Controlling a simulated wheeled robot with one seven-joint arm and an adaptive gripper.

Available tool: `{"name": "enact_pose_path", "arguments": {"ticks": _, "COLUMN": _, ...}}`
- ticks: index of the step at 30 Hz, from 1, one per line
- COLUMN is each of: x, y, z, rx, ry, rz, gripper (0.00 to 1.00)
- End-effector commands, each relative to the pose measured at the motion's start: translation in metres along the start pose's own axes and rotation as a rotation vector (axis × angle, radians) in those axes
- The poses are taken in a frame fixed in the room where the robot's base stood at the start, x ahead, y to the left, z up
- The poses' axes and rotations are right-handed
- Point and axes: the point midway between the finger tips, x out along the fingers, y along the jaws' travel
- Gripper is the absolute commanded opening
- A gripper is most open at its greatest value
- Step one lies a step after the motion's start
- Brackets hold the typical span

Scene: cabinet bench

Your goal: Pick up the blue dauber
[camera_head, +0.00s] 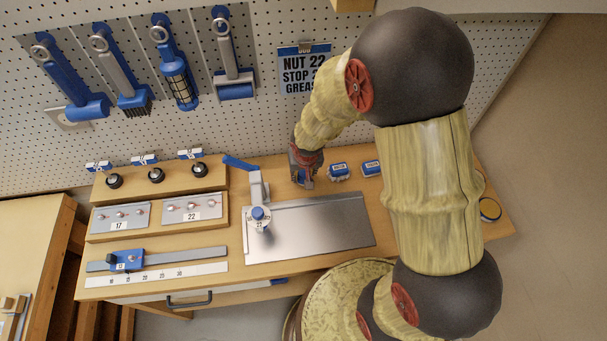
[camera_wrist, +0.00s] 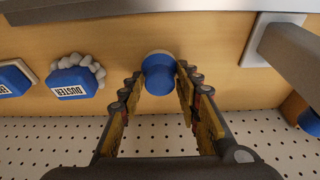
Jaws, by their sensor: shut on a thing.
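The blue dauber (camera_wrist: 158,76) is a short blue cylinder with a pale round end, seen between my fingertips in the wrist view. My gripper (camera_wrist: 160,72) is shut on it, one finger on each side. The pale end faces the wooden bench top (camera_wrist: 215,30); I cannot tell whether it touches the wood. In the head view my gripper (camera_head: 303,174) points down at the bench, right of the clamp and behind the metal plate. The dauber is mostly hidden by my fingers there.
A blue duster (camera_wrist: 75,82) with a pale fringe sits beside the dauber, with another blue block (camera_wrist: 14,78) further left. The metal plate (camera_head: 320,222) and a blue-handled clamp (camera_head: 257,190) stand close by. The pegboard (camera_head: 262,115) rises behind.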

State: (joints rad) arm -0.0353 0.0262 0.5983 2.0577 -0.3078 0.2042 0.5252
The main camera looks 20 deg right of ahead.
Motion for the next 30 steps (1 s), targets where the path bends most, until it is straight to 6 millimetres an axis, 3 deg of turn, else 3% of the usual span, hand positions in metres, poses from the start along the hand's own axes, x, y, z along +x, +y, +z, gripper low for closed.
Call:
{"name": "enact_pose_path", "arguments": {"ticks": 5, "x": -0.007, "y": 0.000, "z": -0.002, "rx": 0.001, "ry": 0.000, "rz": 0.000, "gripper": 0.00}}
{"name": "enact_pose_path", "arguments": {"ticks": 11, "x": -0.034, "y": 0.000, "z": -0.010, "rx": 0.001, "ry": 0.003, "rz": -0.001, "gripper": 0.00}}
{"name": "enact_pose_path", "arguments": {"ticks": 21, "x": -0.109, "y": -0.001, "z": 0.028, "rx": -0.002, "ry": 0.003, "rz": -0.002, "gripper": 0.00}}
{"name": "enact_pose_path", "arguments": {"ticks": 30, "x": -0.144, "y": 0.000, "z": 0.076, "rx": -0.002, "ry": 0.001, "rz": -0.001, "gripper": 0.00}}
